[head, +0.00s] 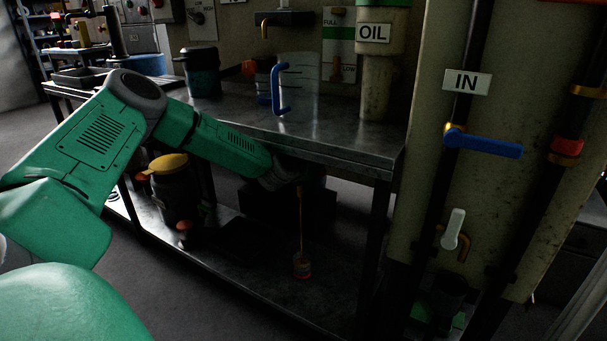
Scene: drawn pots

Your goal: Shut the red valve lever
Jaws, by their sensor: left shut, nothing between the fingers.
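No lever that is clearly red shows in the head view. A red part (567,146) with brass below it sits on the dark pipe at the right; I cannot tell if it is a lever. A blue lever (484,143) sticks out to the right from the brass valve on the pipe labelled IN. A small white lever (454,229) stands near-upright below it. My left gripper (298,180) is shut and empty, dark against the shadow at the bench's front edge, well left of the valves. My right gripper is out of view.
The metal bench (345,148) holds a dark green canister (202,74), a clear jug (298,75) with a blue handle, and the OIL container (374,75). A yellow-lidded jar (175,190) stands on the lower shelf. The floor in front is clear.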

